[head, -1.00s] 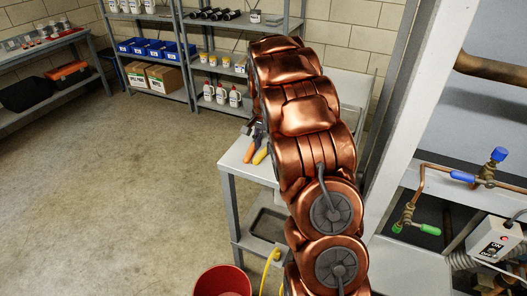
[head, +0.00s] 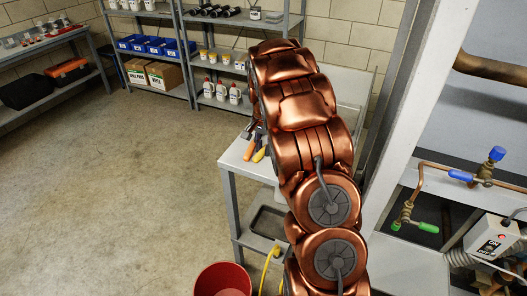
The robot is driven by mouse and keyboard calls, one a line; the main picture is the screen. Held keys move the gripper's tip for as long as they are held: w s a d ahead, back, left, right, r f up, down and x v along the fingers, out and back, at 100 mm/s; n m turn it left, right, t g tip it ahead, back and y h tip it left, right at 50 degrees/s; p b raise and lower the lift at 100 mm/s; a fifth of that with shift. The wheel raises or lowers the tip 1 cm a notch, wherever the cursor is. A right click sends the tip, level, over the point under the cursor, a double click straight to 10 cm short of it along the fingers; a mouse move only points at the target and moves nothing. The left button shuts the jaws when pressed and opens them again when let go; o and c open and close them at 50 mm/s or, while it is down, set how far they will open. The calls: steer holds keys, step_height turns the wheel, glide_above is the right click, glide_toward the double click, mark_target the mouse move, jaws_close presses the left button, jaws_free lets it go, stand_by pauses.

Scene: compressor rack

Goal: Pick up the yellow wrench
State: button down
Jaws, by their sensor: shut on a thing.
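My copper-coloured arm reaches over the grey table and hides most of what is under it. Only a small dark part of my gripper (head: 259,138) shows at the arm's left edge, low over the table top. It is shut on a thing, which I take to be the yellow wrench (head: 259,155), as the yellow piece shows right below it. The wrench's other end and the grip itself are hidden. An orange-handled tool (head: 249,149) lies just left of it on the table (head: 232,162).
A red bucket (head: 222,281) stands on the floor in front of the table. A white post (head: 405,130) and copper pipes with valves (head: 463,177) are close on the right. Shelves (head: 160,87) stand at the back. The floor at left is clear.

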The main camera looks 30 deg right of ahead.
stand_by(0.3)
steer(key=shift+w+r+b, duration=0.1)
steer(key=shift+r+b, duration=0.6)
steer(key=shift+r, duration=1.1)
steer(key=s+a+b, duration=0.1)
steer(key=s+a, duration=0.1)
steer(key=s, duration=0.5)
steer(key=s+a+r+b, duration=0.1)
steer(key=s+a+b, duration=0.1)
steer(key=s, duration=0.6)
steer(key=shift+s+a+r+b, duration=0.2)
steer(key=shift+s+r+b, duration=0.05)
steer(key=shift+b, duration=0.05)
steer(key=c, duration=1.7)
jaws_free()
jaws_close()
